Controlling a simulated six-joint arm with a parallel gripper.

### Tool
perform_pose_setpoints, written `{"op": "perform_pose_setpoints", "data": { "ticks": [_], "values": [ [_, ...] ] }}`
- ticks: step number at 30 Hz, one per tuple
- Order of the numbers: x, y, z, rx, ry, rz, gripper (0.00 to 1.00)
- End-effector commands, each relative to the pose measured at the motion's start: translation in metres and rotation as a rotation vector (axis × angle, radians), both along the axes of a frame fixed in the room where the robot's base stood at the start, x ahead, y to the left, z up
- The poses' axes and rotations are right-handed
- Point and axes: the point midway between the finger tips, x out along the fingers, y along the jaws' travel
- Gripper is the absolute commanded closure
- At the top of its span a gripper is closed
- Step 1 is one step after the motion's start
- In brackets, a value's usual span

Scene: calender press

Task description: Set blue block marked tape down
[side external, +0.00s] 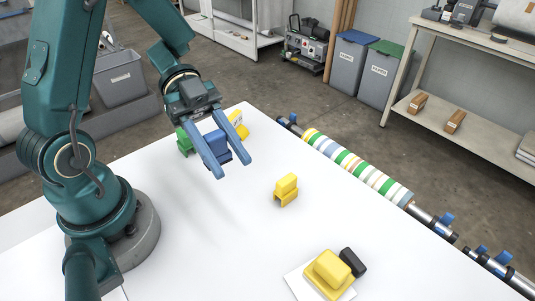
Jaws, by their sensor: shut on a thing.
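My gripper (230,160) is at the upper left of the white table (215,250), its two blue fingers pointing down toward the viewer. A blue block (216,145) sits between the fingers, and my gripper is shut on it. Any marking on the block is not readable here. I cannot tell whether the block touches the table or hangs just above it. My gripper's fingers hide part of it.
A green block (183,142) is left of my gripper, and a yellow marked block (238,124) is behind it. A yellow block (286,188) stands mid-table. A yellow piece (329,271) and a black piece (353,262) are at the front. Striped rollers (355,165) line the right edge.

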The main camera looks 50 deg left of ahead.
Motion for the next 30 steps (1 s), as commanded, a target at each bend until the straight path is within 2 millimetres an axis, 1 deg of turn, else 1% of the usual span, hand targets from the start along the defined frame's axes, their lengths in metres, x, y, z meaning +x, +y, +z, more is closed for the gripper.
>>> {"op": "perform_pose_setpoints", "data": {
  "ticks": [2,5,6,8,9,11,12,16,19,21,23,26,30],
  "values": [
    [0.015,0.004,0.0,0.013,0.001,0.061,1.0],
    [0.045,0.019,-0.001,0.025,0.005,0.206,1.0],
    [0.058,0.028,0.0,0.025,0.006,0.277,1.0],
    [0.078,0.045,0.0,0.025,0.005,0.391,1.0],
    [0.09,0.058,0.001,0.025,0.004,0.465,1.0],
    [0.105,0.079,0.002,0.019,0.002,0.569,1.0],
    [0.113,0.092,0.003,0.016,-0.001,0.631,1.0],
    [0.127,0.129,0.006,0.005,-0.014,0.781,1.0],
    [0.129,0.145,0.006,0.003,-0.02,0.831,1.0],
    [0.128,0.146,0.003,0.001,-0.016,0.844,1.0],
    [0.131,0.141,0.0,-0.002,-0.015,0.848,1.0],
    [0.137,0.124,-0.012,0.001,-0.01,0.843,1.0],
    [0.149,0.094,-0.031,-0.001,-0.01,0.84,1.0]
  ]
}}
